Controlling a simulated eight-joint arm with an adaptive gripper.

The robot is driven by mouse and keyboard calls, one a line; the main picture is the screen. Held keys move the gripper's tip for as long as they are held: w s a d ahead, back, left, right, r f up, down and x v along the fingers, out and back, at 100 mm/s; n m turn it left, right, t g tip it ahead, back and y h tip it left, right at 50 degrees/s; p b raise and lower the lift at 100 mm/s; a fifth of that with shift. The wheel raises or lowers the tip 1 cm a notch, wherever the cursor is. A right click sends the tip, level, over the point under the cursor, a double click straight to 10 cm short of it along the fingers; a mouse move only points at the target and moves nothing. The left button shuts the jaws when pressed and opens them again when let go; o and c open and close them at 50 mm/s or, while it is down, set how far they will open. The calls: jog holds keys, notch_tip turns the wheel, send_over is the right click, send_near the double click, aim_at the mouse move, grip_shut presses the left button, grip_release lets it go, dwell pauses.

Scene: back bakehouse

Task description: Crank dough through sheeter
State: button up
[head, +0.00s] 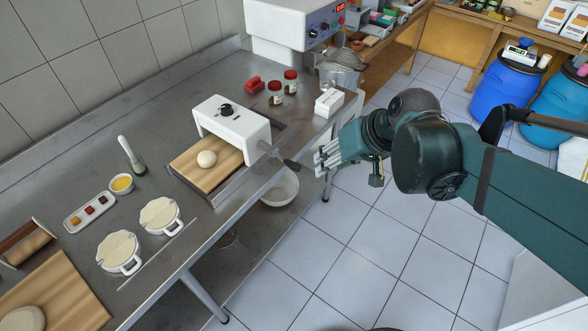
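The white dough sheeter (232,122) stands on the steel counter with a dark knob on top. A pale dough ball (207,158) rests on the wooden board (190,166) at the sheeter's front opening. The crank sticks out from the sheeter's right side, and its dark handle (291,164) hangs over the counter's front edge. My gripper (322,158) is just right of the handle, pointing left, apart from it in the picture. Its pale fingers look spread and empty. The sheeter's rollers are hidden inside its housing.
Two lidded jars (290,82), a red object (254,85) and a white box (329,102) stand behind the sheeter. Dough-topped white dishes (161,215) sit at the front left. A white bowl (280,187) is below the counter. The tiled floor ahead is clear.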

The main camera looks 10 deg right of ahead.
jog(key=w+a+f+n+g+y+b, duration=0.1)
jog(key=w+a+f+n+y+b, duration=0.25)
jog(key=w+f, duration=0.5)
jog(key=n+y+b, duration=0.2)
jog(key=y+b, duration=0.3)
jog(key=y, duration=0.2)
send_near(294, 166)
jog(key=shift+w+a+f, duration=0.85)
jog(key=shift+f, duration=0.25)
jog(key=shift+a, duration=0.2)
jog(key=shift+b+x, duration=0.85)
jog(key=shift+x, duration=2.9)
jog(key=shift+s+r, duration=0.1)
jog(key=c, duration=0.9)
grip_shut()
